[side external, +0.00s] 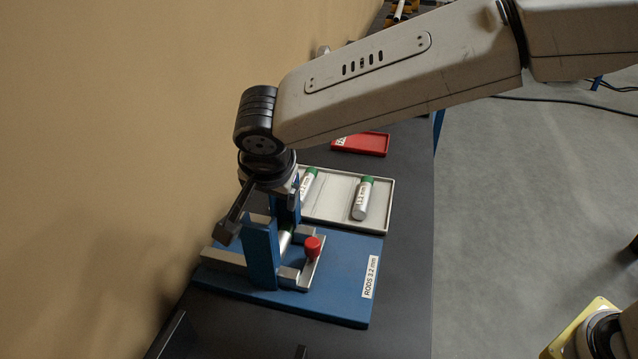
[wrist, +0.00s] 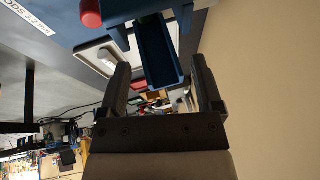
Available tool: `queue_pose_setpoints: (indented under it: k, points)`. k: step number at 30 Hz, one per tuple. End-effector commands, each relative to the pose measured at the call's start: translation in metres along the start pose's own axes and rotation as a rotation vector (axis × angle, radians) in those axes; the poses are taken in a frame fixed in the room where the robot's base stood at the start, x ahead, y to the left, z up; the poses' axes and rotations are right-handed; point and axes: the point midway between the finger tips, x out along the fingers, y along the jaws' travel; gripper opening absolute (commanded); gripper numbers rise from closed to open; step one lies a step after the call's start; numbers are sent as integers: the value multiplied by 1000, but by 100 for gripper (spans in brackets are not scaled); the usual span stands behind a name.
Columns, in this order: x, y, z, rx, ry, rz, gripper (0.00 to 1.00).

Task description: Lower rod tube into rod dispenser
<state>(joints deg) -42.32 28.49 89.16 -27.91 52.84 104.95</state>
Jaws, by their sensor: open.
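The rod dispenser is a blue base (side external: 345,285) with blue uprights (side external: 261,255), metal rails and a red knob (side external: 312,247); its label reads "RODS 3.2 mm". A silver tube with a bit of green (side external: 285,240) shows between the uprights, low in the dispenser and partly hidden by the front upright. My gripper (side external: 258,212) is over the uprights, with one dark finger left of them. In the wrist view my gripper (wrist: 160,66) is open, its fingers on either side of a blue channel (wrist: 156,50) of the dispenser. I see no tube between the fingers.
A light tray (side external: 330,218) behind the dispenser holds two green-capped silver tubes, one at right (side external: 362,198) and one at left (side external: 308,185), partly hidden. A red tray (side external: 361,144) lies farther back. A tan wall (side external: 120,130) stands close on the left.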

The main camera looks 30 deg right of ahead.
Motion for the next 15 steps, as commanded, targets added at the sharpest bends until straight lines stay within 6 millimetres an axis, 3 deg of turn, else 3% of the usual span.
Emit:
queue_pose_setpoints:
  k: [15]
  points:
    - [-60, 0, 0, 0, 0, -2, 84]
